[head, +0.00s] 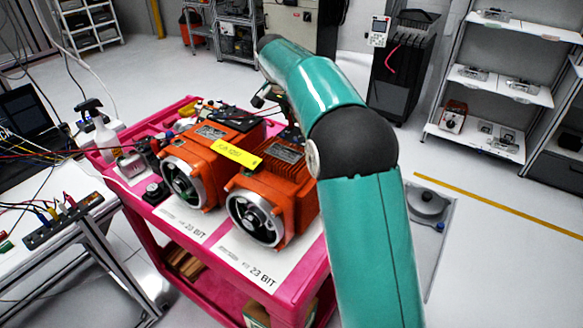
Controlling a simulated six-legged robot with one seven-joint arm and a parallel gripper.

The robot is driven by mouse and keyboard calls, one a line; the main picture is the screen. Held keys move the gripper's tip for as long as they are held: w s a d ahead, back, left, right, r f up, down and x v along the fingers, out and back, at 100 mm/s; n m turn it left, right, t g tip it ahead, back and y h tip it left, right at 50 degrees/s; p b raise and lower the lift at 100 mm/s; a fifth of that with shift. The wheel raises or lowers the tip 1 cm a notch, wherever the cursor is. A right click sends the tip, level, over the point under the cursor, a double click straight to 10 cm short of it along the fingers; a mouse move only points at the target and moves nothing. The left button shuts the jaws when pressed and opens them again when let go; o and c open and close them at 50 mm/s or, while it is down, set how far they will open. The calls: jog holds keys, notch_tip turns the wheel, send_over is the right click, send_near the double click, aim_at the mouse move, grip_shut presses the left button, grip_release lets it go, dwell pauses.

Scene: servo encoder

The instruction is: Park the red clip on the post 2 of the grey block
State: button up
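My teal arm rises at the right and bends over the back of the pink cart. Dark parts at its far end, near my gripper (264,97), show only in part behind the orange motors; the fingers cannot be made out. A small grey block (132,166) sits at the cart's left edge, beside the left motor. Its posts are too small to tell apart. A dark grey strip (62,221) with yellow, blue and red plugs lies on the white table at left. I cannot pick out the red clip for certain; thin red leads run from the left toward the cart.
Two orange motors (272,195) with a yellow tag (237,153) across them fill the middle of the pink cart (312,292). Loose cables hang at left. Shelves (500,75) stand far right; the floor between is mostly clear.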

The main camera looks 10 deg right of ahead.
grip_shut()
jog(key=shift+r, duration=0.15)
jog(key=shift+r, duration=2.45)
